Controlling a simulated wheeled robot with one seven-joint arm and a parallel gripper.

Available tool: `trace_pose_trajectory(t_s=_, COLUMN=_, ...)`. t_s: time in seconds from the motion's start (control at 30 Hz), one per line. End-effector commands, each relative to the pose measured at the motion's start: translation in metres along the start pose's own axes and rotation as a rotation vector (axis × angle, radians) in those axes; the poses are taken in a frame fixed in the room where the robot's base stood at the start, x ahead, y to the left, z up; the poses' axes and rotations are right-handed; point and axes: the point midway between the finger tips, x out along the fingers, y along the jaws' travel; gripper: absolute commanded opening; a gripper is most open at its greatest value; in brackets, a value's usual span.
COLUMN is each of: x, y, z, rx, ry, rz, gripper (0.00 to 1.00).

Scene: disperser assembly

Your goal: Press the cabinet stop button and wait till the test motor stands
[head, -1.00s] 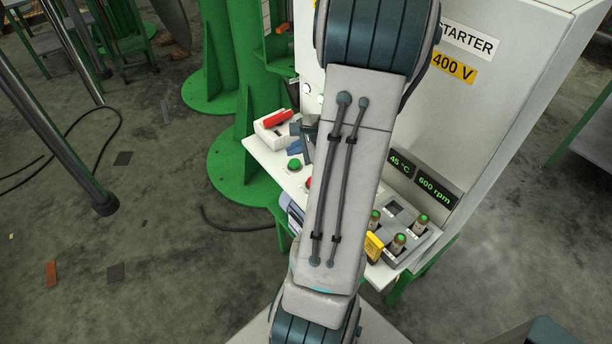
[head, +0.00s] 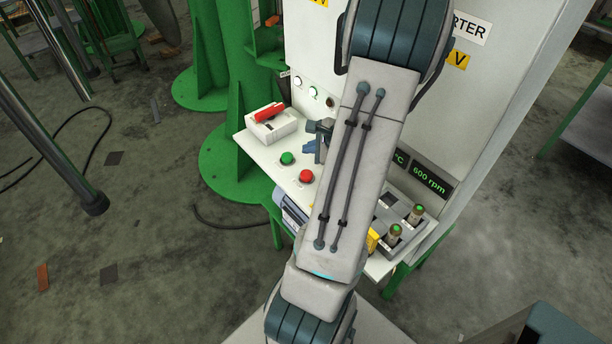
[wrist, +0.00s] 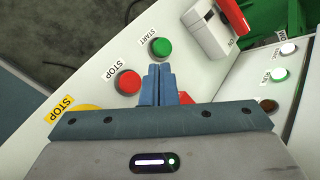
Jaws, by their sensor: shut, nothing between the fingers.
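The red STOP button (head: 306,176) sits on the white shelf of the cabinet (head: 440,110), next to the green START button (head: 287,158). The wrist view shows the red STOP button (wrist: 128,82) to the left of my fingertips and the green START button (wrist: 160,47) just beyond them. My gripper (wrist: 158,75) is shut and empty; its blue fingers are apart from the red button in the picture. In the head view my gripper (head: 311,147) is partly hidden by my arm. I cannot make out the motor's shaft.
A white box with a red lever (head: 271,124) stands at the shelf's left end. A yellow STOP label (wrist: 60,109) is at the left of the wrist view. Green-capped parts (head: 405,222) stand in a grey holder at the right.

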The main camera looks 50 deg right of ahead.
Motion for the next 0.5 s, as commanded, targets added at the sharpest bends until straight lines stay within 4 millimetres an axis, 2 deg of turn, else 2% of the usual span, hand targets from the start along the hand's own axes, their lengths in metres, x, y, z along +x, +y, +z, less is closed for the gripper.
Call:
trace_pose_trajectory(t_s=0.3, x=0.036, y=0.027, z=-0.026, rx=0.0, ry=0.0, rz=0.001, gripper=0.0)
trace_pose_trajectory(t_s=0.5, x=0.047, y=0.035, z=-0.035, rx=-0.001, ry=0.001, rz=0.0, gripper=0.0)
